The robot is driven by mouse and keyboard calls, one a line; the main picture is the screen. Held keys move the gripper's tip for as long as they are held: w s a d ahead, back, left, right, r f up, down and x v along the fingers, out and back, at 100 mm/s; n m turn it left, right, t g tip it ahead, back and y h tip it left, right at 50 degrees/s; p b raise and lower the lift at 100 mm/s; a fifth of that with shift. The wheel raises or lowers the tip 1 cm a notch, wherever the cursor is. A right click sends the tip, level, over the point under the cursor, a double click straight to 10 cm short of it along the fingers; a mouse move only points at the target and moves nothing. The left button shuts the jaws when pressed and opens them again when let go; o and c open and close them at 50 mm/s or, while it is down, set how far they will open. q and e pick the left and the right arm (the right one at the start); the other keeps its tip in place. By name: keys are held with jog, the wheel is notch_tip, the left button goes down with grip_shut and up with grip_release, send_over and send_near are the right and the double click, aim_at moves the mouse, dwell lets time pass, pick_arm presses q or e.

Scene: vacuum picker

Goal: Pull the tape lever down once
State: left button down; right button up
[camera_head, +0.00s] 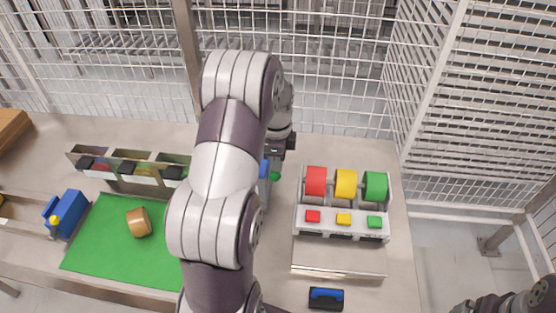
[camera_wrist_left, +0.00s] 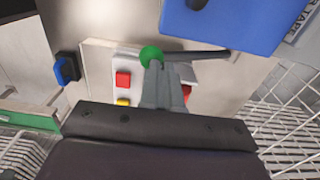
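The tape lever is a dark rod (camera_wrist_left: 205,54) with a green ball knob (camera_wrist_left: 151,54) on its end, beside a blue box with a "TAPE" label (camera_wrist_left: 240,20). In the head view the green knob (camera_head: 275,176) shows just below my left gripper (camera_head: 275,161), and my arm hides most of the blue box (camera_head: 264,168). In the left wrist view the fingers (camera_wrist_left: 156,66) look close together, with their tips at the knob and overlapping its lower edge. The knob does not show between them. Only part of my right arm is in view, at the bottom right corner.
A unit with red (camera_head: 315,181), yellow (camera_head: 346,184) and green rolls (camera_head: 375,186) and matching buttons stands to the right. A black-and-blue block (camera_head: 326,298) lies in front. Wire fencing surrounds the table.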

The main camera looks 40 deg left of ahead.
aim_at(276, 174)
pick_arm(q)
jog(key=shift+f, duration=0.1)
jog(key=shift+s+d+f+b, duration=0.2)
jog(key=shift+s+f+b, duration=0.2)
jog(key=shift+f, duration=0.35)
jog(key=shift+s+d+f+b, duration=0.2)
jog(key=shift+s+f+b, duration=0.1)
jog(key=shift+f+b, duration=0.3)
jog(key=shift+f, duration=0.1)
jog(key=shift+s+d+f+b, duration=0.15)
jog(key=shift+f+b, duration=0.1)
jog(key=shift+f, duration=0.3)
jog(key=shift+s+f+b, duration=0.15)
jog(key=shift+f+b, duration=0.15)
jog(key=shift+f, duration=0.25)
jog(key=shift+s+d+f+b, duration=0.15)
jog(key=shift+f+b, duration=0.1)
jog(key=shift+f, duration=0.3)
jog(key=shift+s+f+b, duration=0.15)
jog(key=shift+f+b, duration=0.75)
jog(key=shift+f, duration=0.9)
